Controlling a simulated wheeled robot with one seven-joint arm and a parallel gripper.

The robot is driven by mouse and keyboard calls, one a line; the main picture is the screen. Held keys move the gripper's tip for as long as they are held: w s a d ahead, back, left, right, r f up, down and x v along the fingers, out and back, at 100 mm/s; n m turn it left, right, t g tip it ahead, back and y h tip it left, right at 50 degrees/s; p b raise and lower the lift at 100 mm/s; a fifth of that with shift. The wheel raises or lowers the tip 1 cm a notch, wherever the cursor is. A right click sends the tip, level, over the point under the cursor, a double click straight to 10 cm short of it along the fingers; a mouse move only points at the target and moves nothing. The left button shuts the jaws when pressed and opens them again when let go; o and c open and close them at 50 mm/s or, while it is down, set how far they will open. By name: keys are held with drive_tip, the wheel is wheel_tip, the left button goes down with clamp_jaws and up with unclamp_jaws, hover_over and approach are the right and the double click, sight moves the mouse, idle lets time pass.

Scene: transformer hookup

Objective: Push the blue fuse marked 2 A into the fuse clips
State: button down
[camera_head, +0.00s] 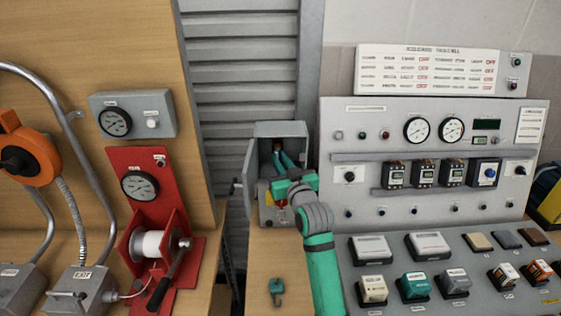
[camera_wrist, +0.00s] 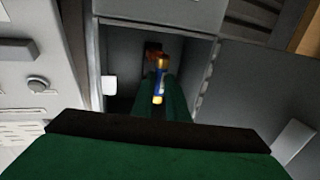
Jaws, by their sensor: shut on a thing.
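The blue fuse (camera_wrist: 160,82) with brass end caps is between the fingers of my gripper (camera_wrist: 158,98) in the wrist view. It points into the open grey box (camera_wrist: 104,60). A dark, brownish fitting (camera_wrist: 151,49) at the back of the box, perhaps the fuse clips, lies just beyond the fuse's far end. I cannot tell whether they touch. The 2 A marking is not readable. In the head view my gripper (camera_head: 283,160) reaches into the grey box (camera_head: 294,129), shut on the fuse, which is not clearly visible there.
The box door (camera_head: 249,172) stands open at left. Red and yellow parts (camera_head: 268,196) sit low in the box. A small teal hook-like object (camera_head: 276,287) lies on the wooden bench. A red winch stand (camera_head: 160,225) is left; a control panel (camera_head: 430,110) fills the right.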

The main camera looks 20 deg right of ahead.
drive_tip(key=shift+w, duration=0.3)
drive_tip(key=shift+w, duration=0.2)
drive_tip(key=shift+d, duration=0.25)
drive_tip(key=shift+w+a, duration=0.1)
drive_tip(key=shift+w, duration=0.2)
drive_tip(key=shift+w+d, duration=0.25)
drive_tip(key=shift+w, duration=0.15)
drive_tip(key=c, duration=1.7)
unclamp_jaws()
drive_tip(key=shift+w, duration=0.1)
drive_tip(key=shift+o, duration=0.2)
